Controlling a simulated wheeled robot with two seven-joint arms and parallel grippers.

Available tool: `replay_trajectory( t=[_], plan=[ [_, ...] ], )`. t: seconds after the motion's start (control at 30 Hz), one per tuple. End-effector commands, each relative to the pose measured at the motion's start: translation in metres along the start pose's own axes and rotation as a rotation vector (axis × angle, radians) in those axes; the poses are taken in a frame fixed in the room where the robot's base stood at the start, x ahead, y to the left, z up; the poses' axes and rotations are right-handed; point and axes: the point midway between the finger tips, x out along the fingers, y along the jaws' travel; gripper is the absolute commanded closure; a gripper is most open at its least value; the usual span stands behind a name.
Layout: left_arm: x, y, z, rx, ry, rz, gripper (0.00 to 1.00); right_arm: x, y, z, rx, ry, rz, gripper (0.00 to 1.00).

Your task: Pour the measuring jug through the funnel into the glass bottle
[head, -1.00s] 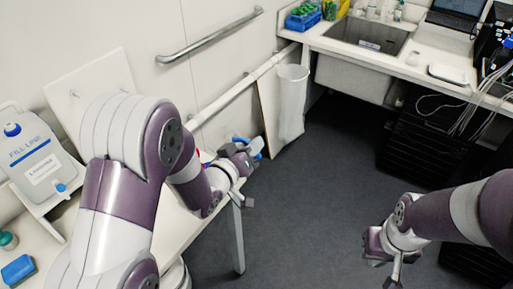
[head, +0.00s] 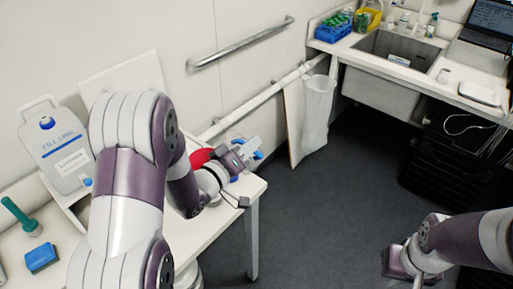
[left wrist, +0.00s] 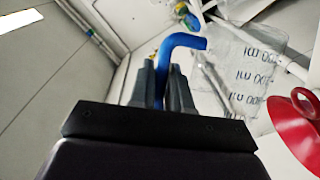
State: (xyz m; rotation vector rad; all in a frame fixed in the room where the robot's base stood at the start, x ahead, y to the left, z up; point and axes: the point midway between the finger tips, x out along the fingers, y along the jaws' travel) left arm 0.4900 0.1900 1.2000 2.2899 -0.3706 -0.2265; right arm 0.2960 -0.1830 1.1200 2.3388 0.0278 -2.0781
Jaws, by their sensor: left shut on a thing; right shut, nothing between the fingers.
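My left gripper (head: 238,160) is shut on the blue handle of the measuring jug (head: 254,149), over the far right end of the white bench. The left wrist view shows the fingers (left wrist: 166,85) around the blue handle (left wrist: 183,42) and the clear jug wall with printed marks (left wrist: 245,80). The red funnel (head: 201,157) shows beside my left wrist, partly hidden; it is also at the right of the left wrist view (left wrist: 300,130). I cannot make out the glass bottle. My right gripper (head: 412,276) is shut and empty, low at the right over the floor.
A white jug-like container marked FILL LINE (head: 60,150), a blue sponge (head: 41,258) and a green-handled brush (head: 20,216) are on the left of the bench (head: 235,205). A sink (head: 395,50) is at the back right. The dark floor (head: 325,210) between is clear.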

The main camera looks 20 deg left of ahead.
Motion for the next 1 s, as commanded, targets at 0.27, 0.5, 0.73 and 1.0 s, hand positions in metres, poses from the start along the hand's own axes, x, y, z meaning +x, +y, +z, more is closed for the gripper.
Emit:
replay_trajectory(
  t=[0.27, 0.5, 0.73, 1.0],
  plan=[
    [0.001, 0.001, 0.0, 0.004, -0.001, 0.002, 1.0, 0.0, 0.0, 0.0, 0.0, 0.0, 0.0, 1.0],
    [0.0, 0.001, 0.0, 0.001, 0.001, 0.003, 1.0, 0.0, 0.0, 0.0, 0.0, 0.0, 0.0, 1.0],
    [-0.005, -0.001, -0.01, -0.056, 0.02, 0.025, 1.0, -0.001, 0.0, 0.0, 0.0, 0.0, 0.0, 1.0],
    [-0.006, -0.001, -0.012, -0.076, 0.024, 0.036, 1.0, -0.001, 0.0, 0.0, 0.0, 0.0, 0.0, 1.0]
  ],
)
